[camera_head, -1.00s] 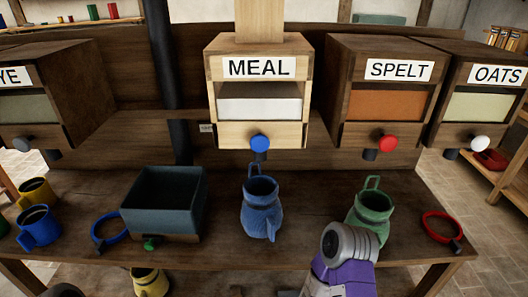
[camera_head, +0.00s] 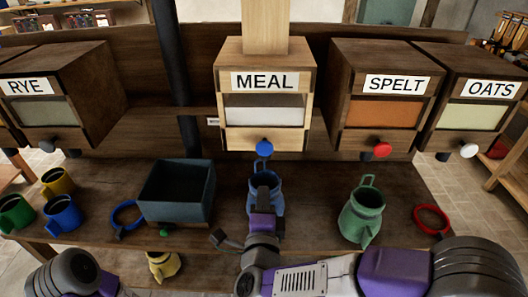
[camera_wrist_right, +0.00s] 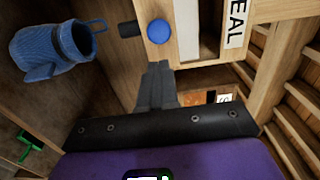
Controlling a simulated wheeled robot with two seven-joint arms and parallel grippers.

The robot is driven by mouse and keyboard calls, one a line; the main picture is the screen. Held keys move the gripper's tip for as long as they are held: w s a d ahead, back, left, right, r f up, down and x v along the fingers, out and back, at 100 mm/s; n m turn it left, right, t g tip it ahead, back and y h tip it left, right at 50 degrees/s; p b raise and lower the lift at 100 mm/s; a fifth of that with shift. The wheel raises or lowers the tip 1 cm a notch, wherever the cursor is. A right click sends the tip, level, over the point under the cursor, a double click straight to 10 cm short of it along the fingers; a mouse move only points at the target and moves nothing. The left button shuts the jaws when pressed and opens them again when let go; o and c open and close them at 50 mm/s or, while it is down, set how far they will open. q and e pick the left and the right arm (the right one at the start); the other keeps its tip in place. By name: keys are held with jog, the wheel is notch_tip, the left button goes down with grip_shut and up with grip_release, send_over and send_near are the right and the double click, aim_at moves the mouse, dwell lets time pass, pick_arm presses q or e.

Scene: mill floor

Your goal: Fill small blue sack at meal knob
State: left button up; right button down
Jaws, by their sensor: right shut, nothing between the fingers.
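The MEAL bin (camera_head: 222,110) is pale wood with a white window. Its blue meal knob (camera_head: 264,148) is on the front, and it also shows in the wrist view (camera_wrist_right: 159,31) beside a dark spout (camera_wrist_right: 129,29). The small blue sack (camera_head: 280,198), jug-shaped with a loop, stands on the table below the knob. It shows whole in the wrist view (camera_wrist_right: 38,52), its mouth towards the spout. My right gripper (camera_head: 265,180) hides part of the sack in the head view. Its fingers (camera_wrist_right: 157,68) are shut and empty, pointing at the knob, apparently just short of it. My left gripper is out of view.
A dark open box (camera_head: 176,210) stands left of the sack, a green sack (camera_head: 362,214) right. Blue (camera_head: 126,214) and red (camera_head: 432,220) rings lie on the table. Several mugs stand at the left. RYE, SPELT (camera_head: 385,115) and OATS bins flank MEAL.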

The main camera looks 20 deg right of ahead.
jog(key=shift+w, duration=0.15)
jog(key=p, duration=0.4)
send_near(264, 150)
jog(key=x, duration=0.7)
